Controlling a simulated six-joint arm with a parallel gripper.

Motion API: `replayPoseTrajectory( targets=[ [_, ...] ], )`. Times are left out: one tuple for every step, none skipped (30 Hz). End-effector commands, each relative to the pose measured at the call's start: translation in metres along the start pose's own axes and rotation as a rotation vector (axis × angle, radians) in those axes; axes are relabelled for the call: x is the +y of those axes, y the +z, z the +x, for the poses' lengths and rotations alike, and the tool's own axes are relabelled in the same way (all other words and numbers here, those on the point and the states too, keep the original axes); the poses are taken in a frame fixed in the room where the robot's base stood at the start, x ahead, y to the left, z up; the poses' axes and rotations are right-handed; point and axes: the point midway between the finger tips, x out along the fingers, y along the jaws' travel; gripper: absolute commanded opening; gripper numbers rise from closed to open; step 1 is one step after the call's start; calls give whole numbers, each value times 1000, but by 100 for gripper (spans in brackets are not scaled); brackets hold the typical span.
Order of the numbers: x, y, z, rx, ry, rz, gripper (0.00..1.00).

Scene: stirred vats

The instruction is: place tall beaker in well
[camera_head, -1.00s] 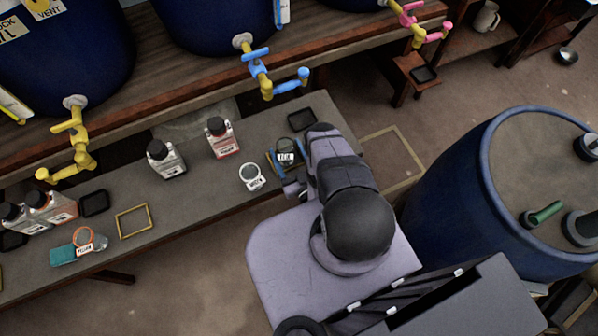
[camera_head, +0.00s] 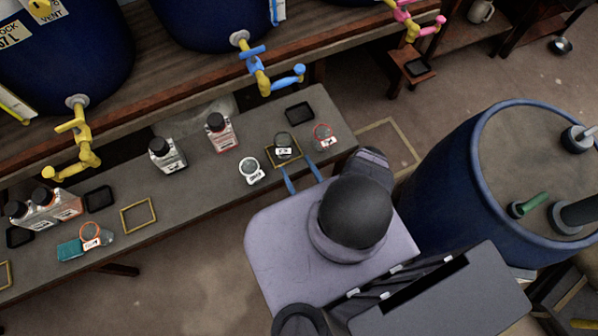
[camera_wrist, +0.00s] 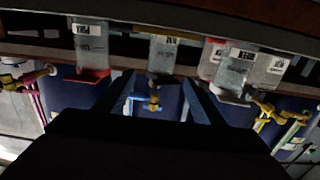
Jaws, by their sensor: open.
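A dark-rimmed beaker (camera_head: 283,142) with a white label stands inside a yellow square outline (camera_head: 297,157) on the bench. Its label is too small to read surely, so I cannot confirm that it is the tall beaker. My gripper (camera_head: 302,174) is open and empty, its two blue fingers just on the near side of that outline, apart from the beaker. In the wrist view, which is upside down, the beaker (camera_wrist: 163,55) shows beyond and between the spread fingers of my gripper (camera_wrist: 161,100).
A red-rimmed beaker (camera_head: 323,132) stands close on the right, a white-rimmed beaker (camera_head: 251,168) on the left. Another yellow outline (camera_head: 122,222) is empty. Bottles (camera_head: 167,155) and dark pads (camera_head: 299,112) sit on the bench. A blue tap (camera_head: 262,80) overhangs its back.

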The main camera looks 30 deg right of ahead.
Motion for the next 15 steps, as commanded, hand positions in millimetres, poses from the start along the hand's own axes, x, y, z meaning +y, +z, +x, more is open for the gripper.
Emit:
replayPoseTrajectory(
  targets=[
    [2,1,-2,-2,6,1,63],
    [1,1,-4,-1,6,1,63],
    [1,0,-5,0,5,2,63],
    [1,0,-6,-1,6,1,63],
    [0,0,-7,0,4,1,63],
    [0,0,-8,0,5,0,63],
    [0,0,-9,2,3,0,63],
    [0,0,-10,2,4,0,63],
    [0,-1,-10,3,2,-1,63],
    [-1,-1,-11,4,1,-2,63],
    [-1,-1,-11,4,2,-2,63],
    [-1,-1,-12,5,1,-3,63],
    [-2,-2,-12,6,0,-3,63],
    [-2,-2,-12,7,-1,-3,63],
    [-2,-2,-13,7,-1,-3,63]
  ],
)
